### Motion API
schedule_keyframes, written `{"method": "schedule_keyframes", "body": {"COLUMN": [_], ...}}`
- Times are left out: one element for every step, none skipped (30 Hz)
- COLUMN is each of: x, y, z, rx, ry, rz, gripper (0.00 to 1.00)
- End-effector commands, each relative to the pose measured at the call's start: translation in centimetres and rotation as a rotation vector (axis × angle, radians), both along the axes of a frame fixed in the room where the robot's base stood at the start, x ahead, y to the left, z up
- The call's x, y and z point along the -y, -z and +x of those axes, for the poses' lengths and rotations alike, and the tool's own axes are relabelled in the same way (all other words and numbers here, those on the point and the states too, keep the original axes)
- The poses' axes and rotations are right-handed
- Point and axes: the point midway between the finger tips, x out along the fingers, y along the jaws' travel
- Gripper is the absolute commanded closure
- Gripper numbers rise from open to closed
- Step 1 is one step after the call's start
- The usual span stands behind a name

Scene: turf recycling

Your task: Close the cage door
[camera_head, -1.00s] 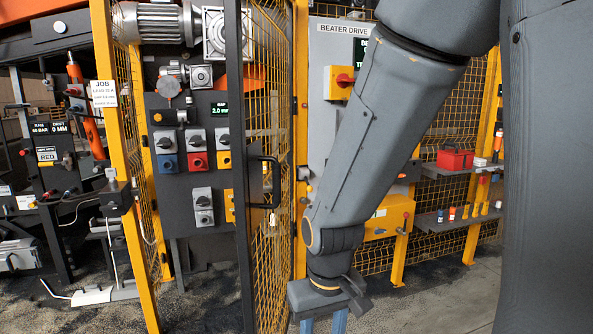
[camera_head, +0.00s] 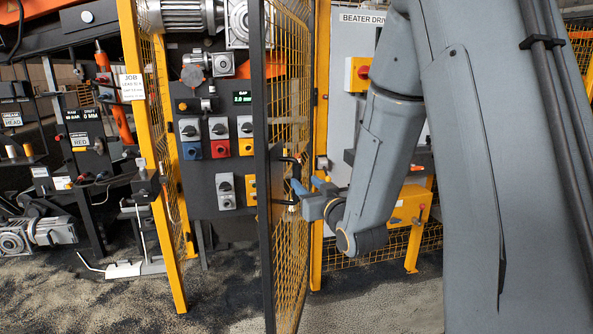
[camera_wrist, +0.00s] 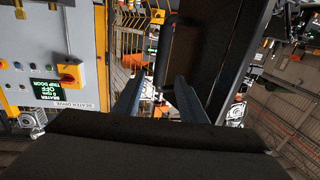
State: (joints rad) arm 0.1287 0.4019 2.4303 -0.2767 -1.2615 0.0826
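The cage door (camera_head: 289,110), yellow mesh in a dark frame, stands swung open, its dark free edge towards me. Its black handle (camera_head: 274,180) is on that edge. My gripper (camera_head: 304,186) is level with the handle, just right of it, with its blue-grey fingers pointing at it. In the wrist view the fingers (camera_wrist: 160,80) are apart. The handle bar (camera_wrist: 165,52) shows beyond and between the fingertips, beside the dark door frame (camera_wrist: 235,55). I cannot tell whether the fingers touch the bar.
A yellow cage post (camera_head: 153,150) stands left of the doorway. Inside is a panel of switches (camera_head: 218,140) with motors above. A grey beater drive cabinet (camera_head: 343,90) is behind the door and my arm. The floor (camera_head: 225,290) in front is clear.

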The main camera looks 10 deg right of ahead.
Motion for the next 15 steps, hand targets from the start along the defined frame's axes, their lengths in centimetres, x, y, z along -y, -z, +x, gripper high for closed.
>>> {"method": "schedule_keyframes", "body": {"x": [-0.1, -0.1, -0.2, -0.2, -0.3, -0.4, -0.5, -0.6, -0.7, -0.7, -0.8, -0.9, -0.9, -0.9, -1.0], "y": [-0.2, -0.3, -0.3, -0.4, -0.4, -0.3, -0.4, -0.4, -0.4, -0.4, -0.4, -0.3, -0.4, -0.4, -0.3], "z": [0.3, 0.5, 0.9, 1.2, 1.6, 2.2, 2.7, 3.2, 3.8, 4.3, 4.7, 5.3, 5.7, 6.0, 6.4], "rx": [0.009, 0.011, 0.013, 0.013, 0.014, 0.012, 0.013, 0.012, 0.012, 0.011, 0.012, 0.011, 0.012, 0.012, 0.011], "ry": [-0.002, -0.003, -0.003, -0.004, -0.004, -0.004, -0.004, -0.004, -0.004, -0.004, -0.004, -0.004, -0.004, -0.003, -0.003], "rz": [0.001, 0.002, 0.003, 0.003, 0.003, 0.003, 0.003, 0.003, 0.002, 0.003, 0.003, 0.003, 0.003, 0.003, 0.002], "gripper": [0.62, 0.62, 0.62, 0.62, 0.62, 0.62, 0.62, 0.62, 0.62, 0.62, 0.62, 0.62, 0.62, 0.62, 0.62]}}
